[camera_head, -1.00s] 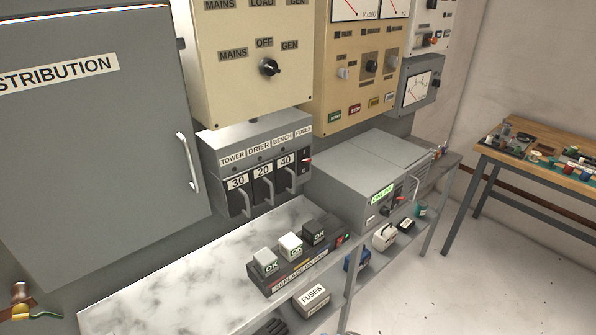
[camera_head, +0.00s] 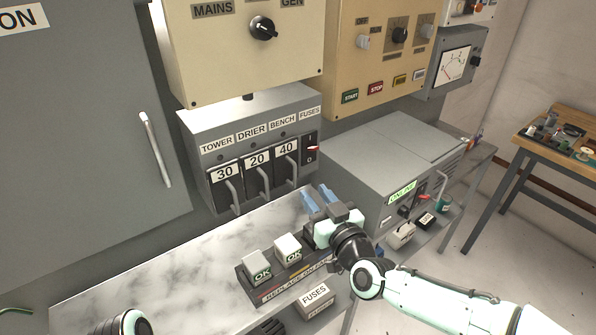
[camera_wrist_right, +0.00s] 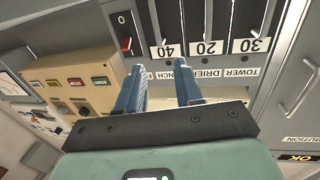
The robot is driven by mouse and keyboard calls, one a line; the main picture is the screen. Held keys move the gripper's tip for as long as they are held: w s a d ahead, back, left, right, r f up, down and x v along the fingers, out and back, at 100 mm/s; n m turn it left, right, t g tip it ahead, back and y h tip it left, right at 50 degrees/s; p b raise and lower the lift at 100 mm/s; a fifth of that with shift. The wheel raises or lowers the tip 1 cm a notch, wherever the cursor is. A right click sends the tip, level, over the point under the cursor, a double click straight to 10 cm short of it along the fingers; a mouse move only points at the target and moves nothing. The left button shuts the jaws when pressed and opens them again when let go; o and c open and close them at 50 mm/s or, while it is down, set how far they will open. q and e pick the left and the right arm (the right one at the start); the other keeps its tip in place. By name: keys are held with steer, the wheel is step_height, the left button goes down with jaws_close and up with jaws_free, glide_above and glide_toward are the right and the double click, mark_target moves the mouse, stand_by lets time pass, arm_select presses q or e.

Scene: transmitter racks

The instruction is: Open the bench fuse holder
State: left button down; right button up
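The bench fuse holder (camera_head: 288,158) is the "40" holder under the BENCH label, on the right of three in the grey fuse box. Its grey handle (camera_head: 292,170) stands out from the dark front, and the holder looks seated. In the right wrist view, which is upside down, the "40" label (camera_wrist_right: 168,51) shows beyond the fingers. My right gripper (camera_head: 318,198) is open and empty, its blue fingers apart, in front of and below the holder to the right. The fingers also show in the wrist view (camera_wrist_right: 160,88), apart from the handle. My left gripper is out of view.
A red switch lever (camera_head: 313,149) sits right of the bench holder. Below, a marble shelf (camera_head: 150,270) carries a rack with "OK" fuse blocks (camera_head: 257,265), partly hidden by my right gripper. A grey "ONLINE" unit (camera_head: 385,165) stands to the right. A cabinet door handle (camera_head: 155,150) projects at left.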

mark_target(296, 169)
steer(key=p+x, duration=0.2)
steer(key=x, duration=0.8)
steer(key=shift+w+f, duration=0.1)
steer(key=shift+c, duration=0.3)
jaws_close()
